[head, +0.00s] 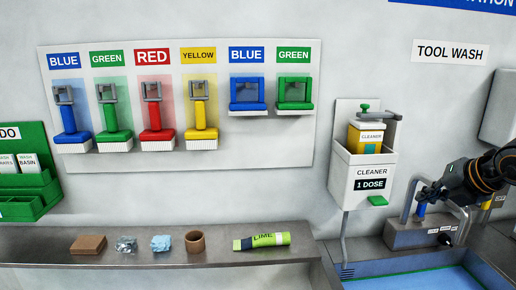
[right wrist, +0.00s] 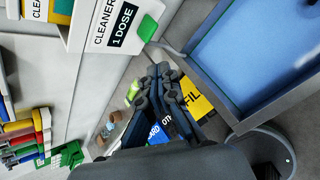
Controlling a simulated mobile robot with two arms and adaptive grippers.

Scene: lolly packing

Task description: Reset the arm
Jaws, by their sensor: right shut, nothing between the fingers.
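My right gripper (head: 424,194) is at the right of the head view, its dark arm coming in from the right edge. It is shut with nothing between its fingers, in front of the tap fixture (head: 404,236) over the sink. In the right wrist view the gripper (right wrist: 160,72) shows with its dark fingers together. My left gripper is not in view.
The cleaner dispenser (head: 362,172) hangs left of my right gripper, above the blue sink (head: 425,284). A wall board (head: 230,155) holds several coloured brushes. The ledge (head: 60,250) bears a lime tube (head: 262,241) and small waste items.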

